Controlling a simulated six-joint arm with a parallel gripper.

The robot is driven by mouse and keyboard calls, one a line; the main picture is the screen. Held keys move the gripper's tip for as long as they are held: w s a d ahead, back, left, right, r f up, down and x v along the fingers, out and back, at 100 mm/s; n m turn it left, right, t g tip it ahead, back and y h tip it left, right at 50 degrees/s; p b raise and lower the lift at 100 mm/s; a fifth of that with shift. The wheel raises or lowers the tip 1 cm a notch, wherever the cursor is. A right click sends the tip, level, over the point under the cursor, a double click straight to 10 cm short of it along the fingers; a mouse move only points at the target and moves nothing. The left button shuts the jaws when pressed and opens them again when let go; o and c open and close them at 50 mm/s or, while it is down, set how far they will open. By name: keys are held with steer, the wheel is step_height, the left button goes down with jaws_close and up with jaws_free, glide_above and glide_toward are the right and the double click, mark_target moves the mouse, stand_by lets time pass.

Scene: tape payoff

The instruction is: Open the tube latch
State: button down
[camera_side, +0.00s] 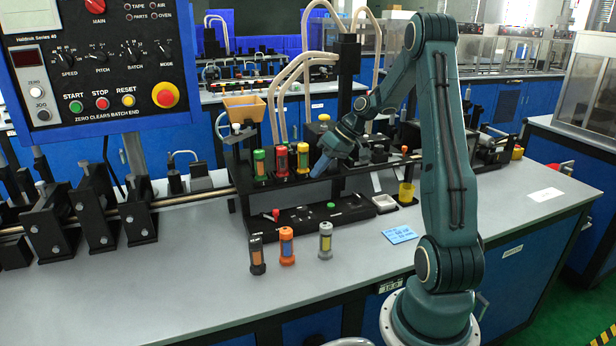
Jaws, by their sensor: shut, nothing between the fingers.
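Three capped tubes stand upright in a black rack: a green one (260,166), a red one (281,161) and a yellow one (302,159). My gripper (319,168) is shut and empty, pointing down and left just right of the yellow tube, over the rack's right part. I cannot tell whether it touches anything. I cannot pick out the tube latch for sure; it is too small or hidden around the rack and my gripper. A black tube (257,254), an orange tube (286,246) and a grey tube (325,241) stand upright on the bench in front.
A black tray (300,218) with small parts lies before the rack. A tan hopper (244,108) stands behind it. A metal rail with black blocks (95,205) runs left, below a control panel (95,60). A blue card (400,234) lies on the bench (190,290), whose front left is clear.

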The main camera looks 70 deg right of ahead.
mark_target(277, 215)
steer(key=x, duration=1)
steer(key=shift+s, duration=0.1)
steer(key=shift+w+a+f, duration=0.1)
steer(key=shift+w+a, duration=0.1)
steer(key=shift+a, duration=0.3)
steer(key=shift+w+a, duration=0.2)
steer(key=shift+a, duration=0.25)
steer(key=shift+w+a, duration=0.35)
steer(key=shift+a, duration=0.55)
steer(key=shift+s+a+m+h, duration=0.1)
steer(key=shift+a+m+h, duration=0.3)
steer(key=shift+m, duration=0.2)
steer(key=shift+a+m+t+h, duration=0.5)
steer(key=shift+a+m+h, duration=0.55)
steer(key=shift+m, duration=0.65)
steer(key=a+m+h, duration=0.2)
steer(key=m, duration=0.1)
steer(key=shift+w+a, duration=0.1)
steer(key=shift+w, duration=0.15)
steer(key=m, duration=0.1)
steer(key=a+m+h, duration=0.1)
steer(key=shift+w+a+m, duration=0.15)
steer(key=shift+w+m, duration=0.15)
steer(key=shift+w, duration=0.1)
steer(key=shift+w+a, duration=0.85)
steer(key=shift+w, duration=0.05)
